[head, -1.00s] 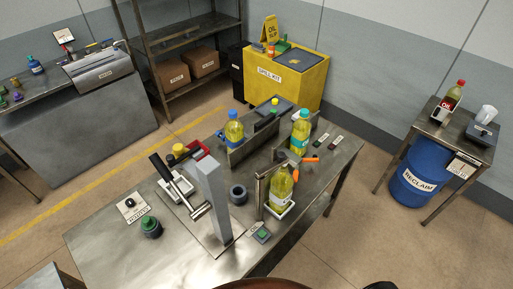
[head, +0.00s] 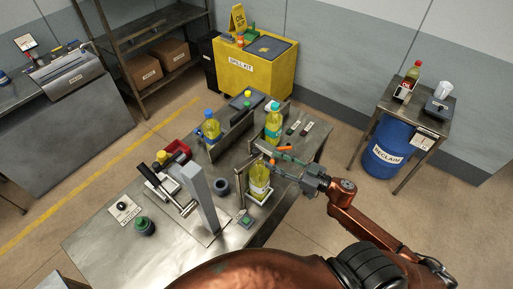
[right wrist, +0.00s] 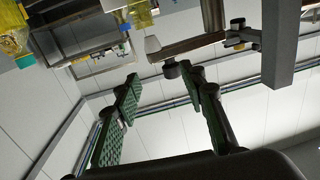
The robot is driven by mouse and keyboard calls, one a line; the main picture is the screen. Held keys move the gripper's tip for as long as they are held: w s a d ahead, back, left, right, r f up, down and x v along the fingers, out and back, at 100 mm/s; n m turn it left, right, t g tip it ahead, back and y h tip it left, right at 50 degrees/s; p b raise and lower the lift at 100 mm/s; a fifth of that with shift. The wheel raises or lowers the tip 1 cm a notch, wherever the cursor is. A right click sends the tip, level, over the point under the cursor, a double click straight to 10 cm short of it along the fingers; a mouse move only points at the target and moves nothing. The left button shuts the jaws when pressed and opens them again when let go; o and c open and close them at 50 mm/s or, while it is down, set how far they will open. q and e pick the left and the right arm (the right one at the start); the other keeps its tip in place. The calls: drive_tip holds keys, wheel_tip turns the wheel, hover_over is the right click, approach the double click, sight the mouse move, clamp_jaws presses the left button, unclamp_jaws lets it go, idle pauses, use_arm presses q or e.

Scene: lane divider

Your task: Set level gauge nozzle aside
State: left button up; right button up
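I cannot pick out the level gauge nozzle for certain. In the right wrist view a pale cone-shaped tip (right wrist: 153,45) shows by a bottle of yellow liquid (right wrist: 143,17) and a metal bracket arm. In the head view a bottle of yellow liquid (head: 259,180) stands in a white holder at the bench's right side, with a metal bracket by its top. My right gripper (head: 267,157) reaches in from the right, its fingers near that bottle's top. The right wrist view shows its green-padded fingers (right wrist: 164,79) apart with nothing between them. My left gripper is out of view.
The metal bench (head: 120,240) carries a tall grey post (head: 200,200), a blue-capped bottle (head: 211,127), a green-capped bottle (head: 273,124) and orange parts (head: 285,148) close to my right fingers. A side table with a blue drum (head: 386,150) stands right. The bench's front left has bare room.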

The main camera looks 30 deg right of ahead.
sight(259, 153)
drive_tip(key=shift+w+a+r+y, duration=0.1)
drive_tip(key=shift+a+r+y, duration=0.2)
drive_tip(key=shift+a+r, duration=0.65)
drive_tip(key=p+x, duration=0.1)
drive_tip(key=x, duration=0.5)
drive_tip(key=shift+d+p, duration=0.2)
drive_tip(key=shift+p, duration=0.15)
drive_tip(key=shift+w+a+f, duration=0.15)
drive_tip(key=shift+w+a, duration=0.1)
drive_tip(key=shift+w, duration=0.25)
clamp_jaws()
